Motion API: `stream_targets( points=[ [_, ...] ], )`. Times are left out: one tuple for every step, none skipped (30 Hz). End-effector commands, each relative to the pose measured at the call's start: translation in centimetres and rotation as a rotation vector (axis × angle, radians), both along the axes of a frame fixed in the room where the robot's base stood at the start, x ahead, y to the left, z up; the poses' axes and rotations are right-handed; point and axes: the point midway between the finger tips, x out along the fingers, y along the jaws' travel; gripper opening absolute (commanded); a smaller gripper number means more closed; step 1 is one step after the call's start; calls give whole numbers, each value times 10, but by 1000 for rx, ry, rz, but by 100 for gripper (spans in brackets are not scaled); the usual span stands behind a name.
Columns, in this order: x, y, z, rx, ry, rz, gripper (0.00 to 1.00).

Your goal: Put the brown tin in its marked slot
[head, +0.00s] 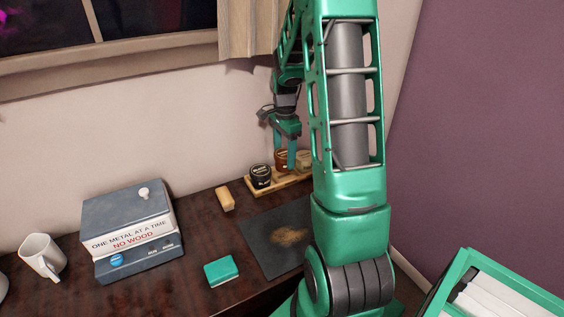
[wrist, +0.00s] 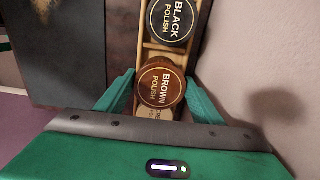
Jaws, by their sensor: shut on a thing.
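The brown tin (wrist: 161,86), labelled "BROWN POLISH", sits between the two fingers of my gripper (wrist: 160,95) in the wrist view. My gripper is shut on it. In the head view the brown tin (head: 281,159) shows under my gripper (head: 283,150), at the wooden rack (head: 262,191). The rack also shows in the wrist view (wrist: 152,57), with dividers between its slots. The tin is over a slot beside the black tin; I cannot tell whether it rests on the slot floor. A slot label near the tin is mostly covered.
The black tin (head: 260,176) stands in the rack. A dark stained mat (head: 270,240), a wooden brush-like block (head: 225,199), a teal sponge-like block (head: 221,271), a labelled box (head: 133,233) and a white mug (head: 42,256) are on the dark table. The wall is close behind the rack.

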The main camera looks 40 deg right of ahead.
Motion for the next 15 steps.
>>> stream_targets(
  points=[
    [0, 0, -3, 1, 2, 0, 34],
    [-1, 0, -6, 1, 2, 0, 34],
    [-1, 0, -11, 2, 3, 0, 34],
    [-1, 0, -15, 1, 2, 0, 34],
    [-1, 0, -19, 2, 3, 0, 34],
    [-1, 1, -25, 2, 5, 0, 34],
    [-1, 1, -30, 2, 4, 0, 34],
    [-1, 0, -33, 2, 3, 0, 34],
    [2, 0, -36, 2, 3, 1, 34],
    [3, 0, -38, 1, 2, 1, 34],
    [3, -1, -38, 1, 1, 1, 34],
    [4, -1, -38, 0, 0, 1, 34],
    [4, -1, -38, 0, 0, 1, 34],
    [4, -1, -38, 0, 0, 0, 34],
    [3, -1, -38, 0, 0, 0, 34]
  ],
)
